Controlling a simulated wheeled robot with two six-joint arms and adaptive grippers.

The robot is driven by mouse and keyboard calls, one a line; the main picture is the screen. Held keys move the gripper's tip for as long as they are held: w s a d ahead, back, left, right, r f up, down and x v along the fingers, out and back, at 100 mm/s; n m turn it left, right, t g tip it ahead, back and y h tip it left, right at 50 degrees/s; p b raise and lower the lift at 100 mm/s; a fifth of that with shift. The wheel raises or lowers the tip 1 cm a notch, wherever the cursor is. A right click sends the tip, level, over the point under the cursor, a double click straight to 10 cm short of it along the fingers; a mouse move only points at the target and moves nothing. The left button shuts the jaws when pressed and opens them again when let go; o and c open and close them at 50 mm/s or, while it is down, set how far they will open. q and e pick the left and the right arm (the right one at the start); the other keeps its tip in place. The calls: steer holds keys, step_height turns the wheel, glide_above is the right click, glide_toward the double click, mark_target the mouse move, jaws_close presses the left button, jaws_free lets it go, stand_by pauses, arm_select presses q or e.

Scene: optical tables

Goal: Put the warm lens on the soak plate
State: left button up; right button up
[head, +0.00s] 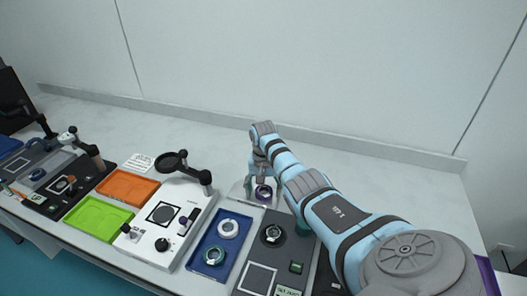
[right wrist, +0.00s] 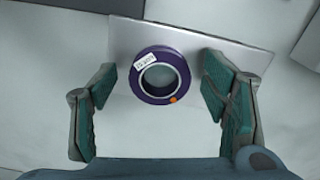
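A purple ring-shaped lens (right wrist: 138,86) with a clear centre, a white label and an orange dot shows in the right wrist view; the label is too small to read. It is on or just above a flat silver plate (right wrist: 225,48). In the head view the purple lens (head: 263,193) is partly hidden by my right gripper (head: 262,189). In the right wrist view my right gripper (right wrist: 160,88) is open, its green-padded fingers on either side of the lens with gaps to both. I cannot tell whether this is the warm lens or the silver plate is the soak plate. My left gripper is not in view.
A blue tray (head: 207,241) holds two ring-shaped lenses, left of a dark grey panel (head: 246,252) with a round fixture. Further left are a white device (head: 140,246), an orange tray (head: 128,187) and a green tray (head: 98,218). The table behind is clear.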

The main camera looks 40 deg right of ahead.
mark_target(263, 193)
step_height(263, 193, up, 12)
steer(key=p, duration=0.3)
stand_by(0.6)
